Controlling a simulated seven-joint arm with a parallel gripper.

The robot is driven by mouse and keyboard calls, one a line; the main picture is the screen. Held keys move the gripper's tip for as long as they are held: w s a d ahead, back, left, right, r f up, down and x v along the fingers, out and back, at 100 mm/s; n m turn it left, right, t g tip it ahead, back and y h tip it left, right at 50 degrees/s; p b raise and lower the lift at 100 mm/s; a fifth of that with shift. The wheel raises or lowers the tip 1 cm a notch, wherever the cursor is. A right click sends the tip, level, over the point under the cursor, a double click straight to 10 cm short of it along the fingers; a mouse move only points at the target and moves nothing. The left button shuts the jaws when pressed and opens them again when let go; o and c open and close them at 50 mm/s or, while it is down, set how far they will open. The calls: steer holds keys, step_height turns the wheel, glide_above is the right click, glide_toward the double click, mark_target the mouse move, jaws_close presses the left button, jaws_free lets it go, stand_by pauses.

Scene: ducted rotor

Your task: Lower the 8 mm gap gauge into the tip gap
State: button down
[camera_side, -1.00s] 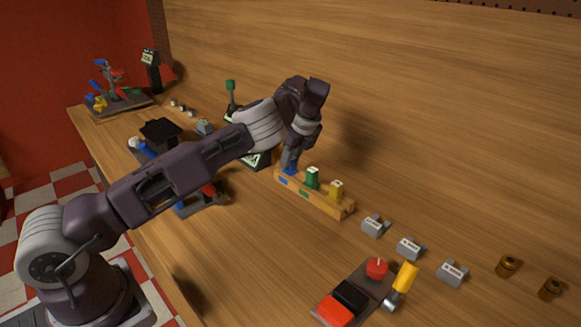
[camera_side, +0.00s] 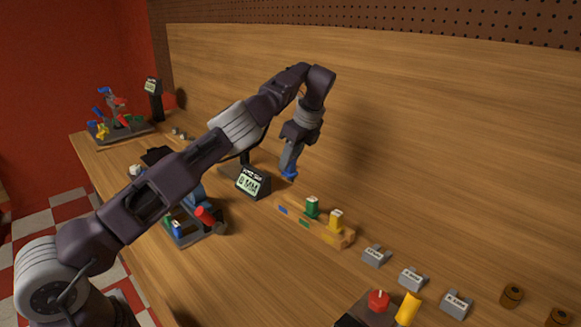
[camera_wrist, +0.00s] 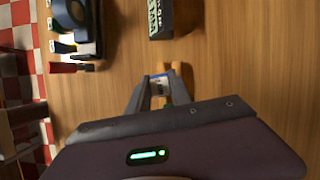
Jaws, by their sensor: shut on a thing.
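My gripper (camera_side: 290,164) is shut on a blue gap gauge (camera_side: 289,175) and holds it above the left end of the wooden rack (camera_side: 338,238). In the wrist view, the gauge (camera_wrist: 160,84) shows a white, marked top between the fingertips; I cannot read its size. A green gauge (camera_side: 312,207) and a yellow gauge (camera_side: 336,220) stand in the rack. A dark-blue rounded body (camera_wrist: 70,14) on a dark base, apparently the ducted rotor, is at upper left in the wrist view. My arm covers much of it in the side view, and the tip gap is hidden.
A black display (camera_side: 253,184) showing "MM" stands between rack and rotor. Red handle (camera_side: 206,216) sticks up at the rotor's base. Grey labelled blocks (camera_side: 411,279), brown knobs (camera_side: 511,295) and a red button (camera_side: 378,300) are right of the rack. Bare bench lies before the rack.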

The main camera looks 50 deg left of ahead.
steer(key=s+d+f+n+g+h, duration=0.3)
steer(key=s+d+n+g+h, duration=0.15)
steer(key=s+d+n, duration=1.15)
steer(key=s+d+r+n+t+h, duration=0.1)
steer(key=s+d+n+t+h, duration=0.1)
steer(key=d+n, duration=0.7)
steer(key=s+d+r+n+t+h, duration=0.2)
steer(key=s+d+n+t, duration=0.1)
steer(key=d+n, duration=0.6)
steer(key=d, duration=0.3)
steer(key=shift+h, duration=0.35)
step_height(320, 180, down, 6)
steer(key=shift+f, duration=0.2)
steer(key=shift+f, duration=1.35)
stand_by(0.6)
